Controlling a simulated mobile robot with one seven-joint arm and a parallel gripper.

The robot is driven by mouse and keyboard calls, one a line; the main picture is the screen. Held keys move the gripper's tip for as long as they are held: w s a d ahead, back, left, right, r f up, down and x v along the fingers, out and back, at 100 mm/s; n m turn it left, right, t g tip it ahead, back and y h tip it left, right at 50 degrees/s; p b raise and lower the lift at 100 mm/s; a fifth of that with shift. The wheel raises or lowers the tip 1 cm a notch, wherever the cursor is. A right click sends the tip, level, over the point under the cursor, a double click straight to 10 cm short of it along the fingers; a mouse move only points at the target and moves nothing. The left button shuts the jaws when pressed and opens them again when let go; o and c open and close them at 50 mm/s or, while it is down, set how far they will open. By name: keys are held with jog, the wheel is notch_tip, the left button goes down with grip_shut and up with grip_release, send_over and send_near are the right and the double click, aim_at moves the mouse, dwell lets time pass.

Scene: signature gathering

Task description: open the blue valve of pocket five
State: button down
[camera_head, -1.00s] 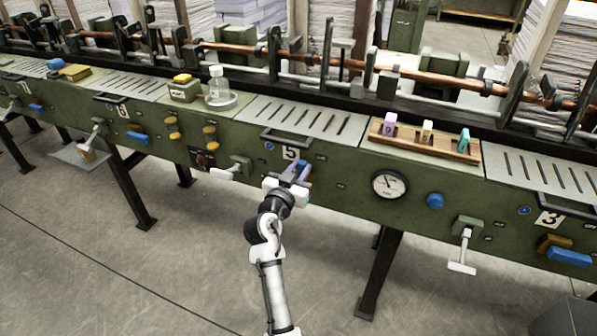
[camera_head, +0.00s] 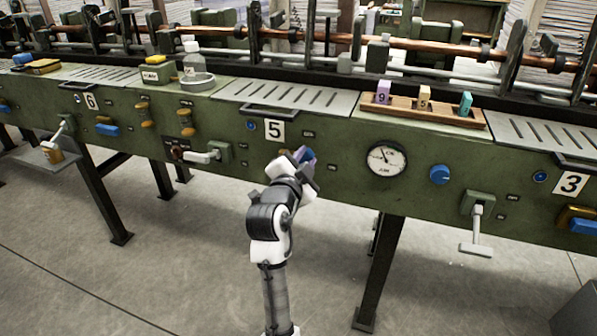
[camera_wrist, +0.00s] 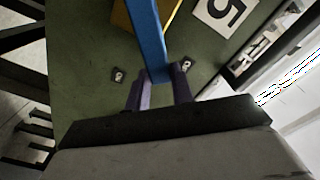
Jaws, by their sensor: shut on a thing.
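The plate marked 5 (camera_head: 274,130) is on the green panel above my gripper, and it also shows in the wrist view (camera_wrist: 226,14). The blue valve (camera_head: 309,154) of pocket five is a small patch below and right of this plate, mostly hidden by my gripper (camera_head: 305,163). In the wrist view, the valve is a long blue bar (camera_wrist: 149,38) running down between the two purple fingers of my gripper (camera_wrist: 160,82), which are shut on it. Part of a yellow-orange piece (camera_wrist: 121,16) shows beside the bar.
A round gauge (camera_head: 387,159) and a blue knob (camera_head: 439,174) are to the right on the panel. A white-handled lever (camera_head: 204,157) sticks out on the left. A dark table leg (camera_head: 381,265) stands below. The grey floor in front is open.

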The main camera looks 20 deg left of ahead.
jog(key=f+m+b, duration=0.1)
jog(key=m+b, duration=0.1)
jog(key=b, duration=0.1)
jog(key=d+f+m+b, duration=0.1)
jog(key=f+m+b, duration=0.1)
jog(key=m+b, duration=0.1)
jog(key=f+m+b, duration=0.1)
jog(key=m+b, duration=0.2)
jog(key=b, duration=0.1)
jog(key=shift+d+f, duration=0.4)
jog(key=shift+m, duration=0.3)
jog(key=c, duration=1.2)
grip_release()
jog(key=shift+s, duration=0.1)
